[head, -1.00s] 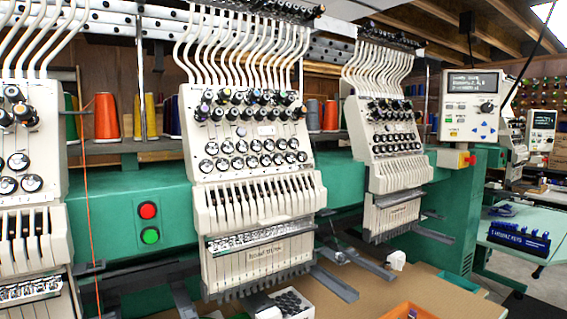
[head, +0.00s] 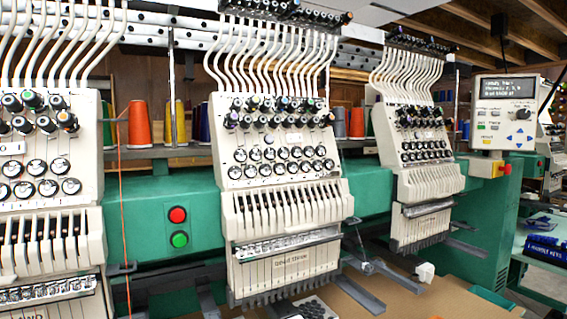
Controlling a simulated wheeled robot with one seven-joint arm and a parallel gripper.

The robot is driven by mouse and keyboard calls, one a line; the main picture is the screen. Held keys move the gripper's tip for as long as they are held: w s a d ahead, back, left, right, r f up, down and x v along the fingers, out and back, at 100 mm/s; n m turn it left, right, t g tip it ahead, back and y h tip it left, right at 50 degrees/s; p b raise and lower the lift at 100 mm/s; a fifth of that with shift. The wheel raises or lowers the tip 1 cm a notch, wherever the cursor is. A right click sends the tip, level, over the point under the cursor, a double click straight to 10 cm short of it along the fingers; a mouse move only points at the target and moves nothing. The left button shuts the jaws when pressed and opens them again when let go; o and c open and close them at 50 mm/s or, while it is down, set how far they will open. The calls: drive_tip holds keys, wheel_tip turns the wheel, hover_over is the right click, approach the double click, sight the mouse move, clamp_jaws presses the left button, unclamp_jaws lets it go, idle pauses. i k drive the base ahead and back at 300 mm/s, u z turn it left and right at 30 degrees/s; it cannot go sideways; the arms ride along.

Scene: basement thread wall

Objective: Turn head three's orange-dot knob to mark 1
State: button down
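Three cream embroidery heads show in the head view: a left head (head: 50,160), cut off by the frame edge, a middle head (head: 280,150) and a right head (head: 415,150). Each carries rows of small dark-capped knobs on its upper face, such as the middle head's knobs (head: 282,115) and the right head's knobs (head: 420,115). Some caps on the left head's knobs (head: 35,112) have small coloured marks. I cannot tell which head is numbered three. My gripper is not in view.
A green machine beam (head: 150,225) runs behind the heads, with a red button (head: 177,214) and a green button (head: 180,239). A control panel (head: 505,112) stands at the right. Thread cones, including an orange cone (head: 139,124), stand behind. Grey metal arms jut over the brown table (head: 440,300).

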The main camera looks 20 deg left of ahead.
sight(331, 118)
drive_tip(key=u, duration=1.05)
drive_tip(key=k, duration=1.15)
drive_tip(key=z, duration=0.6)
drive_tip(key=i, duration=1)
drive_tip(key=u, duration=0.05)
